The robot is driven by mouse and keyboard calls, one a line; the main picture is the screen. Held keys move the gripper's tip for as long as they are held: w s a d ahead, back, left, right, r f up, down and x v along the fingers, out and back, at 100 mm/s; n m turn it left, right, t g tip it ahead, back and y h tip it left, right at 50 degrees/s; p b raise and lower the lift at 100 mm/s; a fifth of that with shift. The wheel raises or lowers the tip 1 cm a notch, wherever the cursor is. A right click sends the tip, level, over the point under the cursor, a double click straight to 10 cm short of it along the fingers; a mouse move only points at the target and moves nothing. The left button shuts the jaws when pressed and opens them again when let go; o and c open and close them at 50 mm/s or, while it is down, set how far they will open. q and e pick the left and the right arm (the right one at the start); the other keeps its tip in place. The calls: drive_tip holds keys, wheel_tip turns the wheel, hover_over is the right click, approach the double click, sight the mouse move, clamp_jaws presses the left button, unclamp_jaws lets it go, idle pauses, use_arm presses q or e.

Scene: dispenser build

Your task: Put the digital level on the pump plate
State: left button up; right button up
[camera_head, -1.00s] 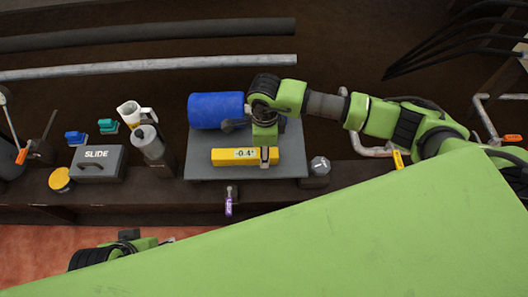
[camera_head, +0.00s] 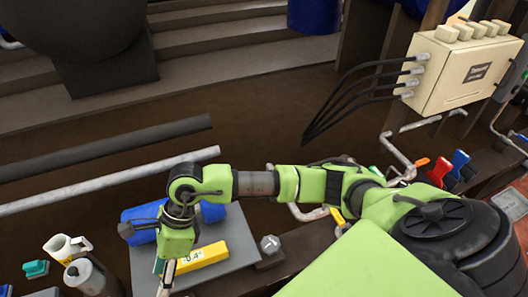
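The yellow digital level (camera_head: 210,254) lies on the grey pump plate (camera_head: 240,236), in front of the blue cylinder (camera_head: 212,212). Its display reads about -0.4°. My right gripper (camera_head: 167,281) points down at the level's left end and covers part of it. Its fingers are seen nearly edge-on, so I cannot tell whether they are open or shut, or whether they touch the level. My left gripper is not in view.
A white jug (camera_head: 66,248) and a grey canister (camera_head: 86,275) stand left of the plate. A small grey block with a round knob (camera_head: 270,245) sits at its right. A pale control box (camera_head: 462,68) with black cables is at upper right. Long pipes run behind the plate.

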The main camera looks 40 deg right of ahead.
drive_tip(key=s+a+r+m+y, duration=0.3)
drive_tip(key=a+r+y, duration=0.4)
drive_tip(key=a+r, duration=0.35)
wheel_tip(320, 180, up, 11)
drive_tip(key=w+a+m+t+y, duration=0.2)
drive_tip(key=w+m+t+y, duration=0.15)
drive_tip(key=m+y, duration=0.25)
drive_tip(key=w+d+r+m+t, duration=0.6)
drive_tip(key=d+m+t, duration=0.1)
drive_tip(key=m+t, duration=0.4)
drive_tip(key=w+d+f+m+t+h, duration=0.3)
drive_tip(key=w+d+f+m+h, duration=0.1)
drive_tip(key=d+m+h, duration=0.4)
drive_tip(key=w+d+f+m+t+h, duration=0.3)
drive_tip(key=d+f+m+h, duration=0.2)
drive_tip(key=d+m+h, duration=0.3)
drive_tip(key=s+d+f+m+g+h, duration=0.3)
drive_tip(key=d+f+m+g, duration=0.3)
drive_tip(key=f, duration=0.6)
drive_tip(key=s+d+f+m+g, duration=0.2)
drive_tip(key=s+f+g, duration=0.3)
drive_tip(key=s+f, duration=0.3)
drive_tip(key=s+d+f+m+g, duration=0.2)
drive_tip(key=s+f+m+g, duration=0.2)
drive_tip(key=s+f, duration=0.4)
drive_tip(key=s+g, duration=0.1)
drive_tip(key=s, duration=0.6)
drive_tip(key=shift+d+f, duration=0.2)
drive_tip(key=shift+f, duration=0.05)
